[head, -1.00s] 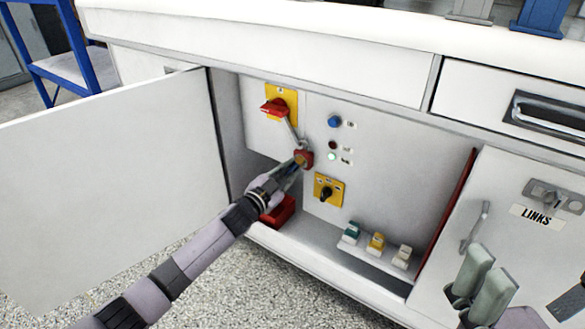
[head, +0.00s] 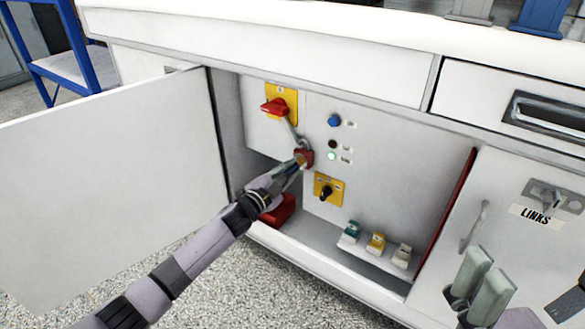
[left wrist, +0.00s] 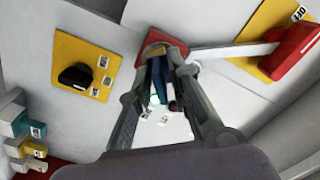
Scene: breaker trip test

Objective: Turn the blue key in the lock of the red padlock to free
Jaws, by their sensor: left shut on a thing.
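The red padlock (head: 307,155) hangs below the red rotary handle (head: 274,107) on its yellow plate, joined to it by a grey metal link. My left gripper (head: 296,167) reaches up to the padlock's lower face. In the left wrist view, its two fingers (left wrist: 165,62) are closed around the blue key (left wrist: 159,76), just in front of the red padlock (left wrist: 148,50). The key's tip and the keyhole are hidden, so I cannot tell how far the key is turned.
The open white door (head: 110,185) stands left of my arm. A black switch on a yellow plate (head: 328,188) is right of the padlock. Several coloured blocks (head: 376,243) line the cabinet floor. A red box (head: 279,210) sits under my wrist. Buttons and lamps are above right.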

